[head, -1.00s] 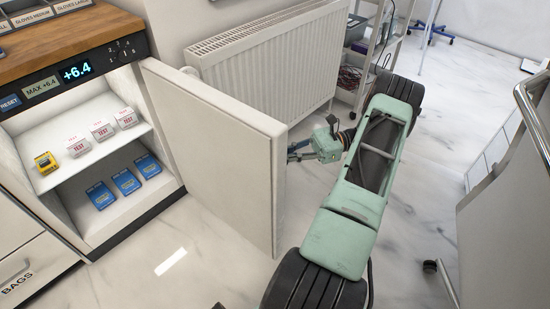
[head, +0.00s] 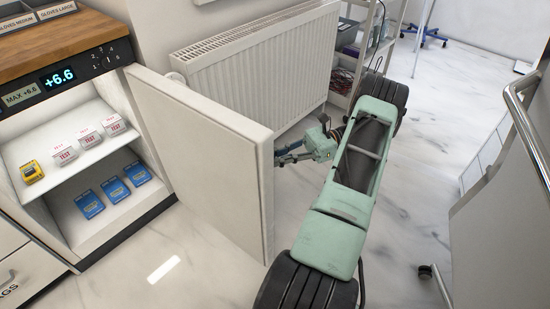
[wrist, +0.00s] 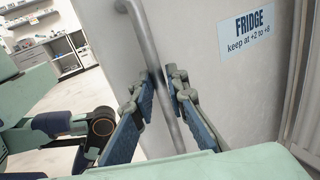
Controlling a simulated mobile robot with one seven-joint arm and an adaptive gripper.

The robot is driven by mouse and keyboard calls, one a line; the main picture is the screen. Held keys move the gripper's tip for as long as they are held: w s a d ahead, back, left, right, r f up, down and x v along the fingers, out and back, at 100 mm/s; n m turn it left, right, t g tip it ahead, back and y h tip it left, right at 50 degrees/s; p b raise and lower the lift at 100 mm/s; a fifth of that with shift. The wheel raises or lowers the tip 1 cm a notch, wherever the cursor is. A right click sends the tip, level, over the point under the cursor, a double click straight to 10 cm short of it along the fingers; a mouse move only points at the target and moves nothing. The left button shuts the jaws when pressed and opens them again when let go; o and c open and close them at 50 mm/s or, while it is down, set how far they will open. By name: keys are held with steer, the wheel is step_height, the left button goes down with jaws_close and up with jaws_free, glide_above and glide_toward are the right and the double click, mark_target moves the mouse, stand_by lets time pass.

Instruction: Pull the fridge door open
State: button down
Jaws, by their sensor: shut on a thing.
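The white fridge door (head: 205,165) stands wide open, swung out from the fridge (head: 85,165) at the left of the head view. In the head view my gripper (head: 290,152) is at the door's far side; the handle is hidden there by the door.
A white radiator (head: 260,75) stands close behind the door. A grey cart with a rail (head: 525,130) is at the right. Floor in front of the fridge is clear.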

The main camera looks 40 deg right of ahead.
steer(key=shift+w+d+r+t, duration=0.3)
steer(key=shift+w+d, duration=0.15)
steer(key=shift+w, duration=0.2)
steer(key=c, duration=2)
jaws_free()
steer(key=shift+w+f, duration=0.1)
steer(key=shift+f, duration=0.1)
steer(key=shift+v, duration=3.75)
steer(key=shift+a, duration=0.15)
